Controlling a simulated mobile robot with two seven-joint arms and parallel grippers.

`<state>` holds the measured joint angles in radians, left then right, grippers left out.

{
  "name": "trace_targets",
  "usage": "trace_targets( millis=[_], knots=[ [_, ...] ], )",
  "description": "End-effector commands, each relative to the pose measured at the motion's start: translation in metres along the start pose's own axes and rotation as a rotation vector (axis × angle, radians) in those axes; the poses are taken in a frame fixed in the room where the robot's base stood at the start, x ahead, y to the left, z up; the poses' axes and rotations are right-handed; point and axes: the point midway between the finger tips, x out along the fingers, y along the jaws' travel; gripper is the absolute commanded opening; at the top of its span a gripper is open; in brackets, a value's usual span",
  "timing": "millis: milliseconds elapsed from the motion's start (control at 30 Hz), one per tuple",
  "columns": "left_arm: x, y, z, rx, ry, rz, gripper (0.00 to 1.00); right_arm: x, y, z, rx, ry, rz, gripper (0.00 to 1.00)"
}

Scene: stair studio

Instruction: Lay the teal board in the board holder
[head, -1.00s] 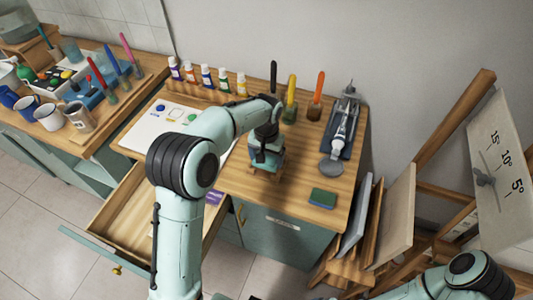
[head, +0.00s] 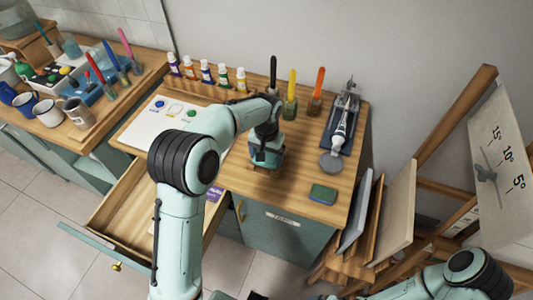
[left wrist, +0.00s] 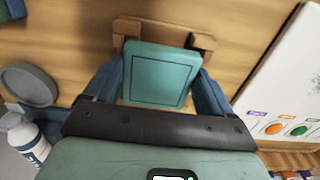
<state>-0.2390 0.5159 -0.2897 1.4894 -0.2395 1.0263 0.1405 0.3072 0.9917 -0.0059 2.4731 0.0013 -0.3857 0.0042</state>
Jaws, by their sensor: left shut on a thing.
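The teal board (left wrist: 160,75) is a small flat square with a thin dark outline, seen in the left wrist view. My left gripper (left wrist: 157,88) is shut on it, with a blue finger at each side. The wooden board holder (left wrist: 200,44) shows just beyond the board, with raised end pieces at left and right. The board overlaps the holder in this view; whether they touch I cannot tell. In the head view my left gripper (head: 266,152) points down over the wooden worktop, and my arm hides much of the board and holder. My right gripper is out of view.
A green-and-blue block (head: 323,194) lies right of the gripper on the worktop (head: 300,170). A grey round disc (head: 331,163) and a metal tool on a dark tray (head: 343,120) stand beyond it. Paint tubes and brushes line the back. An open drawer (head: 125,215) juts out at left.

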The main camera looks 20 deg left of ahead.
Motion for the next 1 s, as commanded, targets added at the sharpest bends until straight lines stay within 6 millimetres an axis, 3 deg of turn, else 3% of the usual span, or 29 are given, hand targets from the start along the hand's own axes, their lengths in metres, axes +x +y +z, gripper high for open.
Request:
trace_targets(
  millis=[133, 167, 200, 433, 567, 1000],
  knots=[
    [0.004, 0.000, 0.000, 0.000, 0.000, 0.000, 0.55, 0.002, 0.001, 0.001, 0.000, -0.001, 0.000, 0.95],
    [0.003, 0.000, 0.000, 0.000, 0.000, 0.000, 0.94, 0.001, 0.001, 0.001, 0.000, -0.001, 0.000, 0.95],
    [0.003, 0.000, 0.000, 0.000, 0.000, 0.000, 1.00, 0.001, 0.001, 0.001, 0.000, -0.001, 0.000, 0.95],
    [0.002, 0.000, 0.000, 0.000, 0.001, 0.000, 1.00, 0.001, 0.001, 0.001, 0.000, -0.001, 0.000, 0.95],
    [-0.009, 0.000, -0.001, 0.000, 0.003, 0.000, 1.00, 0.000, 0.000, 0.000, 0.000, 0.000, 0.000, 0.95],
    [-0.103, 0.000, -0.001, 0.000, 0.006, 0.001, 1.00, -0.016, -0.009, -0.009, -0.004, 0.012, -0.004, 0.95]
  ],
)
